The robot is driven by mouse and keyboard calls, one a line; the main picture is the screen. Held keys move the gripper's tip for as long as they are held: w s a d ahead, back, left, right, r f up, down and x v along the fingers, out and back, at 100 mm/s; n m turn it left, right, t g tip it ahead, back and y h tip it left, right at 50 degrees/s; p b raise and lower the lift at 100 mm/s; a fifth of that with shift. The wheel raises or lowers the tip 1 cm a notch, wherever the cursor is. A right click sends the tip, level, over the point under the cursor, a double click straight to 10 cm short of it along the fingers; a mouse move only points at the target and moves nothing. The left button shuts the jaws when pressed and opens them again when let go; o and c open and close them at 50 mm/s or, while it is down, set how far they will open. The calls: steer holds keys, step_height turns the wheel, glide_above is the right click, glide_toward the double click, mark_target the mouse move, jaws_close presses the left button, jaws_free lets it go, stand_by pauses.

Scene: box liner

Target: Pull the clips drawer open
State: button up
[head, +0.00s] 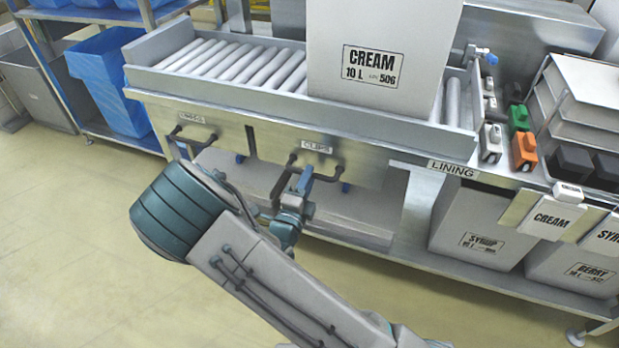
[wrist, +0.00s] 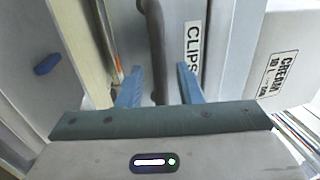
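The clips drawer (head: 356,163) is under the roller bench, and its front looks flush with the bench. Its white CLIPS label (head: 317,147) sits above a dark bar handle (head: 328,177). My gripper (head: 303,180) is at this handle, near its left half. In the wrist view my gripper (wrist: 160,82) has its two blue fingers on either side of the dark handle (wrist: 157,45), with gaps showing between fingers and bar. The CLIPS label (wrist: 192,55) is just right of the handle there. The fingers' contact with the handle, if any, is hidden in the head view.
The liners drawer (head: 215,137) with a similar handle is to the left. A white CREAM box (head: 375,30) stands on the rollers above. A shelf (head: 350,215) lies below the drawers. SYRUP (head: 475,215) and BERRY boxes stand at right. Open floor (head: 70,220) is at left.

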steer(key=shift+x, duration=1)
jaws_close()
